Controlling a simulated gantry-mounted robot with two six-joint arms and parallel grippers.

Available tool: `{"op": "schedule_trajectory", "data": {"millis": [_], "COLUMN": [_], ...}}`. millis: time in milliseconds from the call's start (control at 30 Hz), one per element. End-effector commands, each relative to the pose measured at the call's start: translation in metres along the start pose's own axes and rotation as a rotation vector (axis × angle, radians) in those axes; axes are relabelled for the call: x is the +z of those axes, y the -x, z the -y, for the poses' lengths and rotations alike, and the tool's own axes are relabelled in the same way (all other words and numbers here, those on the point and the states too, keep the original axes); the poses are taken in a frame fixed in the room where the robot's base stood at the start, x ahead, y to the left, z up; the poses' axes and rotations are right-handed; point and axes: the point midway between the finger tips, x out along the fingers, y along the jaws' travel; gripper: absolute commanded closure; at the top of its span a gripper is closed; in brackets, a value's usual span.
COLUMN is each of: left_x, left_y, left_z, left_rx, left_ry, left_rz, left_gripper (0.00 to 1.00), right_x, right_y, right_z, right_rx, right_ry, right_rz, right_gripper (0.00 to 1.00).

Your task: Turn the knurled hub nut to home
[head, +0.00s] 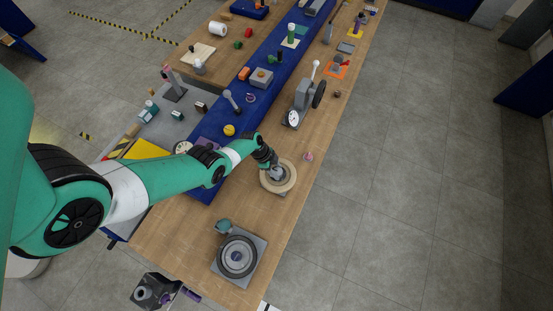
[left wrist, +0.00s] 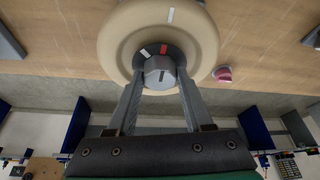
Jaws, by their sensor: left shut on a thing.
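The tan round wheel (head: 289,183) is mounted on the wooden bench near its right edge. It also fills the upper middle of the left wrist view (left wrist: 118,60). The grey hub nut (left wrist: 160,73) sits at its centre, with a dark line on its face. A red mark and a white mark show on the dark ring around the nut, and a pale mark is on the wheel. My left gripper (head: 272,168) reaches down to the hub. Its two fingers (left wrist: 160,84) are shut on the nut, one on each side. My right gripper is not in view.
A grey disc on a square plate (head: 238,256) stands nearer on the bench. A grey stand with a dark wheel and a dial (head: 304,100) is farther along. A small pink piece (head: 308,157) lies right of the tan wheel. A blue strip (head: 205,190) holds several small parts.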

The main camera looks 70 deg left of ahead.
Motion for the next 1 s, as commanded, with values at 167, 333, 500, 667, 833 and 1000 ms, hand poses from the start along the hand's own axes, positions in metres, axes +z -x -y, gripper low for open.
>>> {"op": "schedule_trajectory", "data": {"millis": [167, 333, 500, 667, 833, 1000], "left_x": [0.0013, 0.0013, 0.0012, 0.0009, 0.0006, 0.0003], "left_y": [-0.0004, -0.0002, -0.0001, 0.0001, 0.0002, 0.0005], "left_z": [0.0004, 0.0001, 0.0001, 0.0002, 0.0002, 0.0002], "left_rx": [0.01, 0.013, 0.013, 0.013, 0.013, 0.013], "left_ry": [-0.031, -0.04, -0.04, -0.039, -0.038, -0.037], "left_rz": [0.003, 0.004, 0.004, 0.003, 0.002, 0.002], "left_gripper": [1.0, 1.0, 1.0, 0.34, 0.19, 0.19], "right_x": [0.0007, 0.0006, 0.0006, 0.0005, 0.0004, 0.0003], "right_y": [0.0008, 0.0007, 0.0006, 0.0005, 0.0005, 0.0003], "right_z": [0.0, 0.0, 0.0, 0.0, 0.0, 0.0], "right_rx": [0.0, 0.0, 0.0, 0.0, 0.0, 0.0], "right_ry": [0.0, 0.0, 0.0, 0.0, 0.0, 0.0], "right_rz": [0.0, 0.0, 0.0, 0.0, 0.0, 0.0], "right_gripper": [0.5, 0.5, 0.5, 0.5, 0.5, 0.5]}}
